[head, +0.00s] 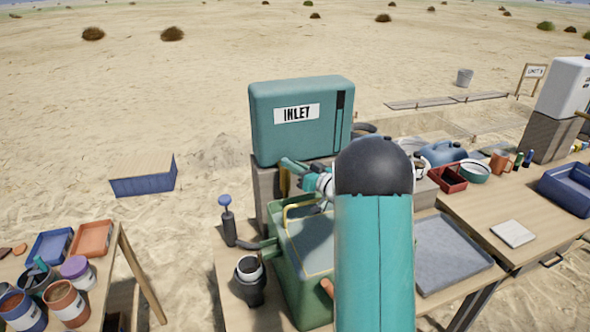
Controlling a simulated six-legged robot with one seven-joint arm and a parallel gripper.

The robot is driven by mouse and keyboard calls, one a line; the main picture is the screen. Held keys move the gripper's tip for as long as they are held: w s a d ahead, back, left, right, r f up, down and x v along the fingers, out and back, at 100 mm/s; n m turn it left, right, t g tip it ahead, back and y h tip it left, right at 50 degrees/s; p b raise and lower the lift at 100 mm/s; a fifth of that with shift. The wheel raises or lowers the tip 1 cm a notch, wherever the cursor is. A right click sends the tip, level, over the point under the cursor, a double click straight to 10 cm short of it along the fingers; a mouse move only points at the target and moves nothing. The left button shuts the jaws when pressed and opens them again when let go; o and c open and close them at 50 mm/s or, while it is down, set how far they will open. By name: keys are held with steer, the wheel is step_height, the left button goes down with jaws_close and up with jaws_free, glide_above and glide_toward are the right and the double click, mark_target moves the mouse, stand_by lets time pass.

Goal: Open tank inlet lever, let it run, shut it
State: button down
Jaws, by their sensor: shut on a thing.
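The teal inlet tank (275,135) with a white INLET label stands on a block at the back of the middle table. A dark vertical strip shows on its right side. My gripper (287,170) is at the tank's lower front, partly hidden by my own arm. It is shut at a small yellowish part (284,183) below the tank, which looks like the inlet lever. The lever's exact angle is hard to see. Whether water runs is not visible. A green box (290,285) with a yellow handle stands below, in front of the tank.
A dark hand pump (227,222) and a dark cup-like holder (249,283) stand left of the green box. A grey tray (450,255) lies to the right. A side table with paint-like pots (68,303) is at left. Sand lies open between the tables.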

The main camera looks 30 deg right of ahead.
steer(key=shift+w+d+r+n+g+y, duration=0.15)
steer(key=shift+d+n+g+y, duration=0.15)
steer(key=shift+n+y, duration=0.4)
steer(key=shift+w+d+f+n+g+y, duration=0.1)
steer(key=shift+d+n+g+y, duration=0.15)
steer(key=shift+n+y, duration=0.45)
steer(key=c, duration=1.4)
jaws_free()
steer(key=shift+o, duration=0.2)
steer(key=shift+s, duration=0.15)
steer(key=v, duration=1.3)
steer(key=shift+s+d, duration=0.2)
steer(key=shift+d, duration=0.1)
